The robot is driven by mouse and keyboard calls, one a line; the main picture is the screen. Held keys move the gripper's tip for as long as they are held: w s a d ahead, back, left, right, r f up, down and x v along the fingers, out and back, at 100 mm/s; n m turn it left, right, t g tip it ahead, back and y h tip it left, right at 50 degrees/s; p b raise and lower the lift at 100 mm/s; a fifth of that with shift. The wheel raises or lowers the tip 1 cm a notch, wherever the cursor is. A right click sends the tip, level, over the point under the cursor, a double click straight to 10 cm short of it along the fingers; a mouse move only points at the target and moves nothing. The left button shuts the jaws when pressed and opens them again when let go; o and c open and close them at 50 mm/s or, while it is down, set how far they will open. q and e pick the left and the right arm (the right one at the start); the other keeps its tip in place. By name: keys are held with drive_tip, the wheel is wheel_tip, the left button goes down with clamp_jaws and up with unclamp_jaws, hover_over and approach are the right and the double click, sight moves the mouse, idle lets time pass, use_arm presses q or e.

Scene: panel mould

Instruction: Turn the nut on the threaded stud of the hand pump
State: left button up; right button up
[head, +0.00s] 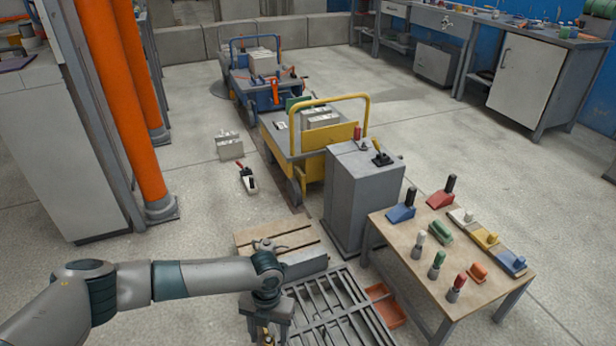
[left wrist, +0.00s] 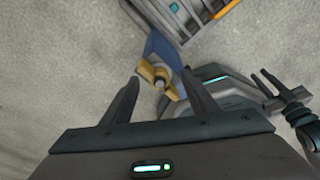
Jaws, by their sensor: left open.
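A brass-coloured nut (left wrist: 147,70) sits around the end of a grey stud (left wrist: 159,84) in the left wrist view. Behind it is a blue part (left wrist: 160,46), seemingly of the hand pump. My left gripper (left wrist: 160,82) is open, with one finger on each side of the nut and visible gaps between. I cannot tell how deep the fingertips reach. In the head view my left gripper (head: 266,325) points down at the bottom edge and hides most of the pump. My right gripper (left wrist: 260,73) shows small at the right of the left wrist view, its two fingers apart.
A slatted metal grate (head: 335,310) lies right of my left gripper, with a red tray (head: 386,307) beyond. A wooden table (head: 418,262) with several coloured tools stands at the right. A grey cabinet (head: 362,195) and yellow-railed cart (head: 328,138) stand behind.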

use_arm(q)
drive_tip(key=n+p, duration=0.1)
drive_tip(key=n, duration=0.4)
drive_tip(key=shift+a+r+h+p, duration=0.1)
drive_tip(key=shift+a+h+p, duration=0.05)
drive_tip(key=shift+h+p, duration=0.25)
drive_tip(key=n+p, duration=0.2)
drive_tip(key=n, duration=0.2)
drive_tip(key=shift+h, duration=0.3)
drive_tip(key=n+p, duration=0.2)
drive_tip(key=n, duration=0.1)
drive_tip(key=shift+n+t, duration=0.3)
drive_tip(key=n+p, duration=0.3)
drive_tip(key=n, duration=0.1)
drive_tip(key=shift+s+r+t+h, duration=0.1)
drive_tip(key=shift+t+h, duration=0.2)
drive_tip(key=shift+h, duration=0.1)
wheel_tip(320, 180, up, 17)
drive_tip(key=a+p, duration=0.2)
drive_tip(key=p, duration=1.2)
drive_tip(key=shift+w+a+n, duration=0.3)
drive_tip(key=shift+w, duration=0.1)
